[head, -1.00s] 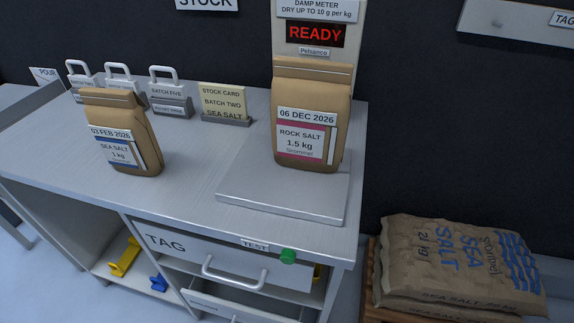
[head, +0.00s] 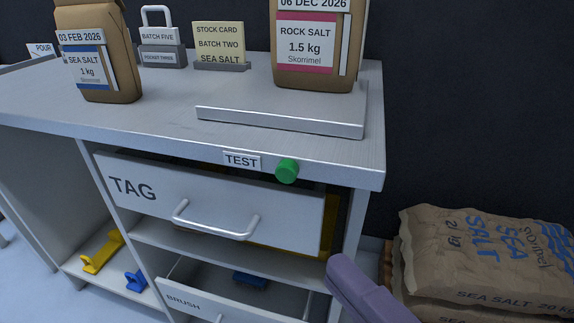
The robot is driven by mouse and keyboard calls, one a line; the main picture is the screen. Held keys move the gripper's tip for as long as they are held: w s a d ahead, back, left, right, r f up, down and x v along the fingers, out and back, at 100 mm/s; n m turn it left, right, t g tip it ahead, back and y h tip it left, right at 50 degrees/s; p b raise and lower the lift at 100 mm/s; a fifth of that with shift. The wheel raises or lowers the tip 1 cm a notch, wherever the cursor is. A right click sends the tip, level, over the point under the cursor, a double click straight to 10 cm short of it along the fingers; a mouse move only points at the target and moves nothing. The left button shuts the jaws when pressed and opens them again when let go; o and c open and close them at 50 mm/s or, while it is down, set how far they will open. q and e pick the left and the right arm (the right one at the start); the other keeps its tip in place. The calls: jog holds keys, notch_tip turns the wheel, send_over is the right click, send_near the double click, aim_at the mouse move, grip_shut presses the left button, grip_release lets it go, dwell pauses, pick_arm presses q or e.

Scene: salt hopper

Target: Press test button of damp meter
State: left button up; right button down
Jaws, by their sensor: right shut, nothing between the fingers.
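The green test button (head: 287,171) is on the front edge of the counter, just right of the TEST label (head: 241,161). The rock salt bag (head: 316,45) stands upright on the damp meter's metal plate (head: 285,112), above the button. The meter's display is out of the picture. My right gripper (head: 337,268) comes in from the lower right, purple and shut, with nothing held. Its tip is below and to the right of the button, apart from it. My left gripper is not in view.
The TAG drawer (head: 210,203) and the BRUSH drawer (head: 225,303) below it stand partly open under the counter. A sea salt bag (head: 98,65) and a stock card (head: 219,42) stand on the counter. Large sea salt sacks (head: 490,250) lie at the right.

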jog(key=shift+w+a, duration=0.1)
dwell(0.3)
send_near(275, 172)
jog(key=w+a, duration=0.1)
jog(key=a, duration=0.3)
jog(key=w, duration=0.1)
jog(key=w+d+b, duration=0.1)
jog(key=w, duration=0.2)
jog(key=shift+d+f, duration=0.2)
jog(key=shift+f, duration=0.15)
